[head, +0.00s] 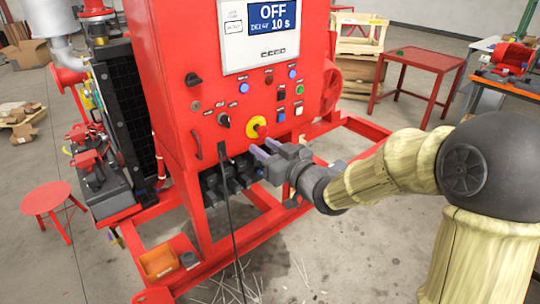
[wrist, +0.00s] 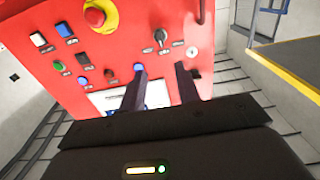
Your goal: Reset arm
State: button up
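My arm stretches in from the right in the head view. My gripper (head: 265,149) is in front of the lower part of the red control panel (head: 180,60), just below the red emergency-stop knob on its yellow collar (head: 257,127). In the wrist view my gripper (wrist: 161,76) has two dark fingers with a clear gap between them; it is open and empty. The panel (wrist: 120,40) appears upside down there, with the yellow-collared knob (wrist: 100,14) at the upper left. The fingers partly hide the white display unit (wrist: 110,99). I cannot tell whether the fingertips touch the panel.
The display (head: 273,17) reads OFF, DELAY 10 s. Black cables hang below the panel. The red skid frame (head: 360,126) runs along the floor beneath my arm. A red table (head: 430,60), wooden crates (head: 358,45) and a red stool (head: 46,198) stand around it.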

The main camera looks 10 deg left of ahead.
jog(key=shift+s+d, duration=0.5)
jog(key=shift+d, duration=0.05)
jog(key=s+d+f+m+g+h+p, duration=0.1)
jog(key=s+d+f+m+h, duration=0.15)
jog(key=d+f+h, duration=0.5)
jog(key=s+d+f+m+g+h+p, duration=0.15)
jog(key=d+f+m+h, duration=0.25)
jog(key=d, duration=0.6)
jog(key=s+d+f+m+g+h, duration=0.1)
jog(key=s+d+f+g, duration=0.1)
jog(key=s, duration=0.5)
jog(key=s+d+f+m+g+h, duration=0.1)
jog(key=s+d+f+m+g, duration=0.1)
jog(key=s+d+g, duration=0.2)
jog(key=s+d, duration=0.2)
jog(key=s, duration=0.1)
jog(key=shift+s+d, duration=0.15)
jog(key=shift+d, duration=0.05)
